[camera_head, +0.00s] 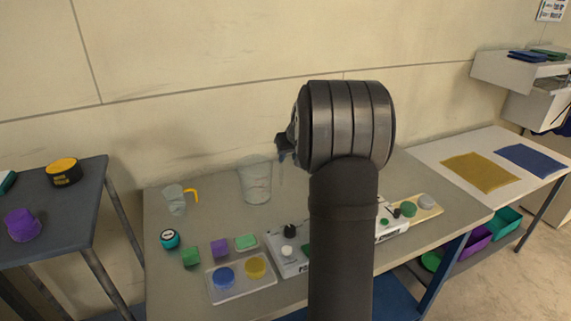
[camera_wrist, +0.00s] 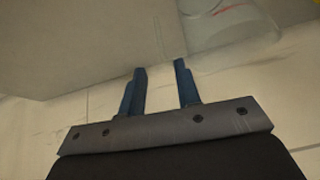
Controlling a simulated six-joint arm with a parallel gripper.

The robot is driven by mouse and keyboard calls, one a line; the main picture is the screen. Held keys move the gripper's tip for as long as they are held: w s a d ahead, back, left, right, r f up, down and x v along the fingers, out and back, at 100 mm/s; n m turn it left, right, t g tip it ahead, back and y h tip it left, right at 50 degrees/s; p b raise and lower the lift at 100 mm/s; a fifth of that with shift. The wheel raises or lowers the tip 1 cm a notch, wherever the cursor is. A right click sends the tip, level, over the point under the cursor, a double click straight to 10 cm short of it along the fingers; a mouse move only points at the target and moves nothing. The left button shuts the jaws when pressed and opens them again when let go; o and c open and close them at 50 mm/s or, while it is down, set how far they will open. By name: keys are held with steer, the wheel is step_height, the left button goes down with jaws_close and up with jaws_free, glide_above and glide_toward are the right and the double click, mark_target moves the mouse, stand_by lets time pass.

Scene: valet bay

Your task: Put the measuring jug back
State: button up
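The measuring jug (camera_head: 174,204) is a small clear jug with a yellow handle. It stands upright at the back left of the grey table in the head view. A larger clear vessel (camera_head: 256,182) stands to its right. My gripper (camera_head: 285,150) is raised above and right of this vessel, partly hidden behind my wrist. In the wrist view my gripper's two blue fingers (camera_wrist: 160,68) are apart, with nothing solid visible between them. A clear vessel with a red mark (camera_wrist: 225,20) shows beyond them, cut off by the frame; I cannot tell which one.
A teal-and-black round item (camera_head: 169,239), green block (camera_head: 191,257), purple block (camera_head: 219,248) and tray (camera_head: 241,290) lie in front of the jug. A side table (camera_head: 88,190) stands left. A white table (camera_head: 440,155) with yellow and blue mats stands right. My arm hides the middle.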

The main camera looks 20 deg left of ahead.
steer(key=shift+v, duration=1.6)
steer(key=shift+f, duration=0.1)
steer(key=x, duration=1.2)
steer(key=shift+o, duration=0.4)
